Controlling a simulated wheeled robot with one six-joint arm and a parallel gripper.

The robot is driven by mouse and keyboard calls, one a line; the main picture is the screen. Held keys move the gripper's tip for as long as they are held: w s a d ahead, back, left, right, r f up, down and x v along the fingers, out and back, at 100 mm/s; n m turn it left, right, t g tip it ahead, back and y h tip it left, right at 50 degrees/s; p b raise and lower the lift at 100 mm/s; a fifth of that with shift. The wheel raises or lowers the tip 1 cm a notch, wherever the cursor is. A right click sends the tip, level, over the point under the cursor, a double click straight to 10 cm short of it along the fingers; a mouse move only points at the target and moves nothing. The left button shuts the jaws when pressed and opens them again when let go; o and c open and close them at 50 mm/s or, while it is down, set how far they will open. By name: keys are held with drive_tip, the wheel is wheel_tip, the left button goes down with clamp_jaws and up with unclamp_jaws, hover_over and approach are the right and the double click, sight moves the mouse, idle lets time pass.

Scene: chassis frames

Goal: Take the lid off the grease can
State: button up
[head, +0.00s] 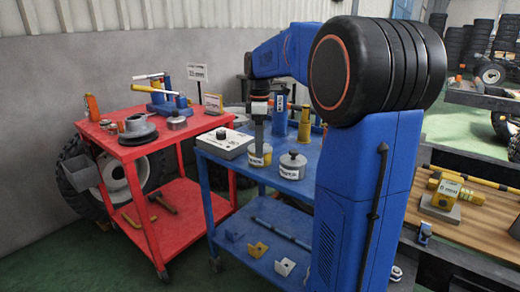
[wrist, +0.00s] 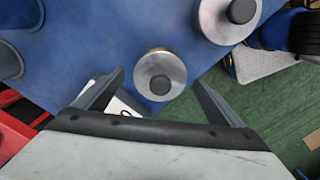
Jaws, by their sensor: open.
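My gripper (head: 259,140) points down over the blue cart, right above a small pale can (head: 260,155) with a label too small to read. In the wrist view the open fingers (wrist: 158,77) stand on either side of this can's round grey metal lid (wrist: 148,72), which has a dark knob in its middle. The lid sits on the can. Whether the fingertips are level with the lid I cannot tell. A second, similar can (head: 293,168) with a grey knobbed lid stands to the right; it also shows in the wrist view (wrist: 213,22). Which is the grease can is not legible.
A white box (head: 222,143) lies left of the cans on the blue cart (head: 240,172). A blue cylinder (head: 279,115) and a yellow one (head: 305,125) stand behind.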

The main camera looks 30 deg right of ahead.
drive_tip(key=c, duration=1.1)
drive_tip(key=shift+c, duration=0.2)
